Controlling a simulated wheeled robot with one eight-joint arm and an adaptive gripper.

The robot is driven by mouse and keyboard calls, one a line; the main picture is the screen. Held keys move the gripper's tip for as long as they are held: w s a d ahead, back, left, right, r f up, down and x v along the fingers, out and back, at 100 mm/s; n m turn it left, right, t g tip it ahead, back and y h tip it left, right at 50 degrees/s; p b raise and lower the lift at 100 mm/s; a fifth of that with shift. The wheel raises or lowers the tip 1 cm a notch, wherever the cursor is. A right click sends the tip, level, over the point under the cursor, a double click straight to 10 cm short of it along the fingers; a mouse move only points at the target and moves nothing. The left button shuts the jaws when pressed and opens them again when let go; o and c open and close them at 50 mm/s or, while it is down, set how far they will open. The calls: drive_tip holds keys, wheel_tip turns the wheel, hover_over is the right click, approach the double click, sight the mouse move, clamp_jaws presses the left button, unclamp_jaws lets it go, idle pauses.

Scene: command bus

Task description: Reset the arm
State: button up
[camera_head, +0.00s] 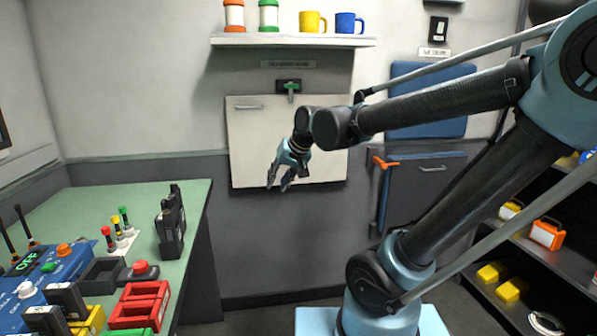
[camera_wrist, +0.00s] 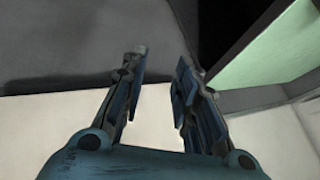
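My gripper (camera_head: 279,180) hangs at the end of my blue and black arm, in front of the pale wall panel (camera_head: 245,135) in the head view. Its fingers point down and slightly left. In the wrist view my gripper (camera_wrist: 158,80) shows two fingers apart with a clear gap between them. Nothing is held between the fingers. The arm reaches left from its base at the right, with the forearm nearly level and the wrist bent down.
A green table (camera_head: 190,215) at left carries a blue console (camera_head: 55,265), a red tray (camera_head: 138,305) and black radios (camera_head: 170,225). A wall shelf (camera_head: 290,41) holds cups and jars. An orange-handled lever (camera_head: 380,163) is behind the arm. Dark shelving stands right.

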drive_tip(key=s+d+f+g+h, duration=0.1)
drive_tip(key=s+d+f, duration=0.3)
drive_tip(key=d, duration=0.4)
drive_tip(key=s+d+f+m+h, duration=0.1)
drive_tip(key=s+d+f+h, duration=0.1)
drive_tip(key=s+d+f, duration=0.3)
drive_tip(key=s+d+f+g+h, duration=0.1)
drive_tip(key=s+d+f, duration=0.3)
drive_tip(key=d, duration=0.8)
drive_tip(key=shift+s+f+m+g+h, duration=0.3)
drive_tip(key=shift+s+f+h, duration=0.15)
drive_tip(key=shift+s, duration=0.65)
drive_tip(key=shift+d, duration=0.1)
